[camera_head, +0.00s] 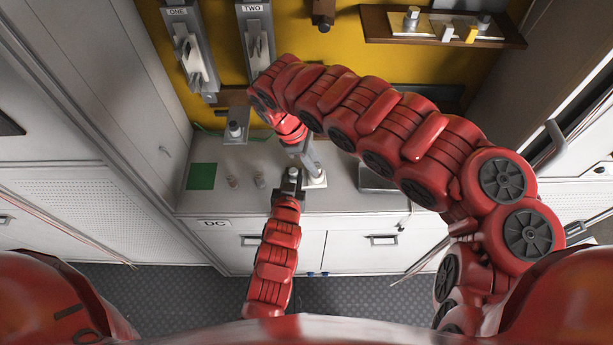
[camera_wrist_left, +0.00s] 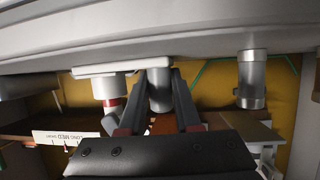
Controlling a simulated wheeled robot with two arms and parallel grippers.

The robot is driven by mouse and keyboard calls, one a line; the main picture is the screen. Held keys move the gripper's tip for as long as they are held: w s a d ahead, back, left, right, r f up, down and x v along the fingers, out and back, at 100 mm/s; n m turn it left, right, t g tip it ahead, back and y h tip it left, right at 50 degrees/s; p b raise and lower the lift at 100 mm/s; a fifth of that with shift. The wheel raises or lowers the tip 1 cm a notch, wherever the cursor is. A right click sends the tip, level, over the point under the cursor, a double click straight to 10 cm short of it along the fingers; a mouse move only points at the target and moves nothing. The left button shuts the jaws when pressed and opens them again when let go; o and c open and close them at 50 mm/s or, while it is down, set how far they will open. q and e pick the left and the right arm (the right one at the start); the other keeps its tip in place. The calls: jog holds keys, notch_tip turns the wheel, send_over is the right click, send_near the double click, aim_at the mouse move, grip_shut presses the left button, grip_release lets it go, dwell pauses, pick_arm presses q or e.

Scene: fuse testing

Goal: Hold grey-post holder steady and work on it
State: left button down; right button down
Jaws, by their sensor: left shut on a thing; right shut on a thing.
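My left gripper (camera_head: 291,180) reaches up from the bottom of the head view to the counter. In the left wrist view, its two dark fingers (camera_wrist_left: 160,105) are shut around a grey cylindrical post (camera_wrist_left: 159,88). My right gripper (camera_head: 304,152) comes down from above, just beyond and to the right of the left one. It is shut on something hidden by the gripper. A pale block (camera_head: 314,180) sits below it on the counter. In the left wrist view, a white plate (camera_wrist_left: 108,70) with a red-banded cylinder (camera_wrist_left: 108,92) is beside the held post.
Another grey post (camera_head: 235,128) stands at the back left; it also shows in the left wrist view (camera_wrist_left: 252,80). Switches ONE (camera_head: 190,50) and TWO (camera_head: 256,35) and a shelf (camera_head: 380,28) are on the yellow wall.

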jog(key=c, duration=0.6)
grip_release()
